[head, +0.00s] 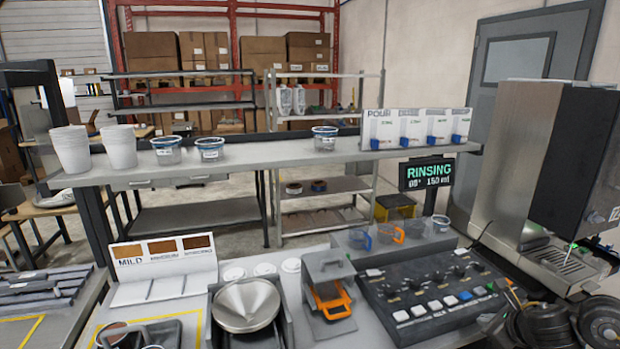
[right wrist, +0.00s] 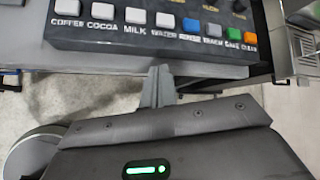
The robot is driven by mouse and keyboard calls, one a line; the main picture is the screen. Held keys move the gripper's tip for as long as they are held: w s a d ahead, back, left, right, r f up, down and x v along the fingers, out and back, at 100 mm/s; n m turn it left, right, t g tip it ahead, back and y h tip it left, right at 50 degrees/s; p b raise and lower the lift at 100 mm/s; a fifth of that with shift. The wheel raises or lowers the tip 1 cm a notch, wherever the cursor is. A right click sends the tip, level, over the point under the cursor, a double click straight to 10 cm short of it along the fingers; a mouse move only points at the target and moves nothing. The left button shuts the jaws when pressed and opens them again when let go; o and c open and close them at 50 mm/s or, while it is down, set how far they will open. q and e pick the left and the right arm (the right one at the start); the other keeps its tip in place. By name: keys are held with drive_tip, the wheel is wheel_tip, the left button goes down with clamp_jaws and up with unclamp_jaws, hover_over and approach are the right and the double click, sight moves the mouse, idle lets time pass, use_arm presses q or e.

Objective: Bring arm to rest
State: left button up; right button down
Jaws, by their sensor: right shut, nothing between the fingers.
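My right gripper (right wrist: 158,88) is shut and empty. In the right wrist view its fingers point at the front edge of the button panel (right wrist: 140,50), just below the row of labelled buttons; I cannot tell if they touch it. In the head view dark parts of my right arm (head: 550,325) show at the bottom right corner, beside the panel (head: 430,292). My left gripper is not in view.
A display (head: 427,174) reads RINSING. A steel machine (head: 525,160) stands at the right. A steel funnel (head: 246,303) and an orange-handled dispenser (head: 328,290) stand left of the panel. The shelf (head: 270,150) behind holds cups and lidded tubs.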

drive_tip(key=s+a+f+m+y, duration=0.1)
drive_tip(key=s+a+f+m, duration=0.35)
drive_tip(key=a+m, duration=0.35)
drive_tip(key=s+a+f+m, duration=0.4)
drive_tip(key=a+f+m, duration=0.25)
drive_tip(key=a, duration=0.25)
drive_tip(key=s+f+m+g+h, duration=0.1)
drive_tip(key=s+f+m+g, duration=0.2)
drive_tip(key=s+m, duration=0.95)
drive_tip(key=s+f+m+g, duration=0.3)
drive_tip(key=s+m, duration=0.9)
drive_tip(key=m, duration=0.1)
wheel_tip(320, 180, down, 28)
drive_tip(key=s+g+b, duration=0.1)
drive_tip(key=s, duration=0.2)
use_arm(q)
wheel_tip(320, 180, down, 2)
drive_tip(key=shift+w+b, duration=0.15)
drive_tip(key=shift+b, duration=0.3)
use_arm(e)
drive_tip(key=s+d+f+g, duration=0.1)
drive_tip(key=s+d+f, duration=0.1)
drive_tip(key=s+f, duration=1.3)
drive_tip(key=shift+s+d+f+m, duration=0.3)
drive_tip(key=shift+s+d+f, duration=0.05)
drive_tip(key=shift+s, duration=0.1)
